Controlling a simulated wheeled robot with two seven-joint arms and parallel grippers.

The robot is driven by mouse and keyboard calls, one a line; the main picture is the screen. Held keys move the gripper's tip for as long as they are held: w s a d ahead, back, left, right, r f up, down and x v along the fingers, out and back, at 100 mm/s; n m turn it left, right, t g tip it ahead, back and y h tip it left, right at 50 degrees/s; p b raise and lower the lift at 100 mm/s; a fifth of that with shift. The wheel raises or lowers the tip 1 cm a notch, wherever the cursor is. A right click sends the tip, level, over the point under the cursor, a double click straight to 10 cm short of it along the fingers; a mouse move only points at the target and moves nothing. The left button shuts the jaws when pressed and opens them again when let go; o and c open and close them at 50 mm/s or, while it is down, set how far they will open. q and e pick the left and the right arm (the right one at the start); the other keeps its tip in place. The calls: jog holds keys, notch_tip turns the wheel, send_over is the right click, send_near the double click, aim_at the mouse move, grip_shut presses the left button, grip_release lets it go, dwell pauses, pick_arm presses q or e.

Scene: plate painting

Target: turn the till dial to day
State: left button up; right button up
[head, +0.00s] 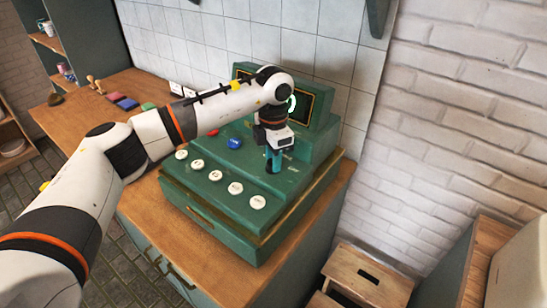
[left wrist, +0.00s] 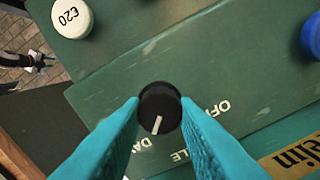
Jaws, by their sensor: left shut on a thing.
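The till (head: 222,210) is a green stepped box on the wooden counter. My left gripper (head: 274,160) points down at its upper right part. In the left wrist view the dial (left wrist: 160,108) is a black round knob between my two teal fingers, which are shut on its sides. Its white pointer mark (left wrist: 157,125) points down and slightly left in that view. The dial is hidden in the head view.
A row of white buttons (head: 215,176) crosses the till's front; a blue button (head: 235,143) and a red one (head: 213,132) sit behind. A lit display (head: 318,104) rises at the back. Stamps and coloured pads (head: 123,102) lie left. A wooden stool (head: 366,278) stands right.

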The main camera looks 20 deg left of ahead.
pick_arm(q)
jog(key=o, duration=1)
jog(key=shift+w+r+b, duration=0.1)
jog(key=shift+r+b, duration=0.25)
jog(key=shift+r, duration=0.2)
notch_tip(320, 180, up, 11)
jog(key=b, duration=0.3)
